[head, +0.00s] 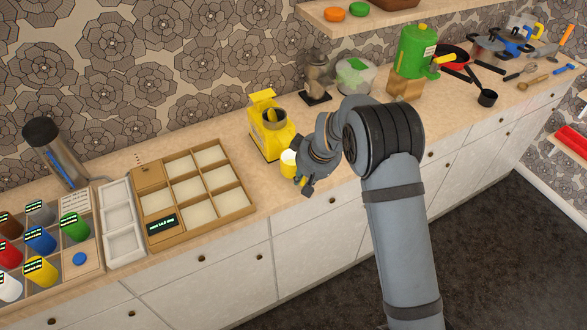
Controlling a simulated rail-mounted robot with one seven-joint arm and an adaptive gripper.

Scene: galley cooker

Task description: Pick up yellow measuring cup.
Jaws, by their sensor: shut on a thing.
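The yellow measuring cup (289,163) is at the front edge of the counter, in front of a yellow machine (268,127). Its pale round opening faces the camera. My gripper (299,178) is at the right side of the cup and is shut on it. The fingers are partly hidden by the cup and my wrist. I cannot tell whether the cup touches the counter.
A wooden compartment tray (250,207) and a white tray (139,247) lie to the left, beside several coloured jars. A green container (415,52), a black ladle (487,98) and pans stand to the right. A shelf (350,22) hangs above the back.

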